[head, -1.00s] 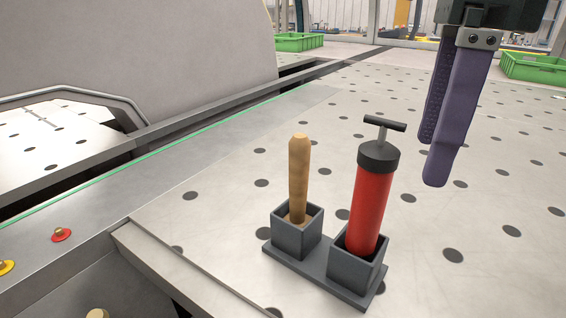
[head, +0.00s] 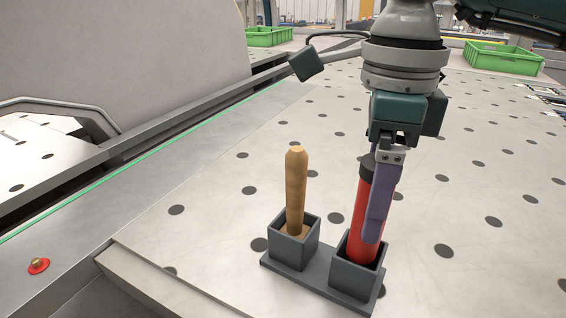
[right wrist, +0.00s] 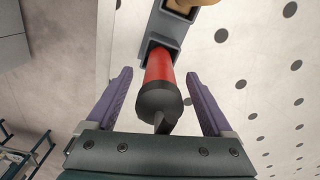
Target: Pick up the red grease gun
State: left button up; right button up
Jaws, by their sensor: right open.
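The red grease gun (head: 361,213) stands upright in the right cup of a dark grey two-cup holder (head: 318,278). In the right wrist view the grease gun (right wrist: 160,72) lies between the two purple fingers of my right gripper (right wrist: 160,90), with a gap on each side. The right gripper is open around it and holds nothing. My left gripper is not in view.
A wooden handle (head: 296,190) stands in the holder's left cup, close beside the grease gun. The perforated table is clear around the holder. Green crates (head: 268,37) stand far back. A red button (head: 38,265) is on the left front ledge.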

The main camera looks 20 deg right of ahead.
notch_tip(320, 180, down, 2)
jog(key=shift+c, duration=0.3)
grip_shut()
dwell(0.5)
jog(key=shift+r, duration=0.1)
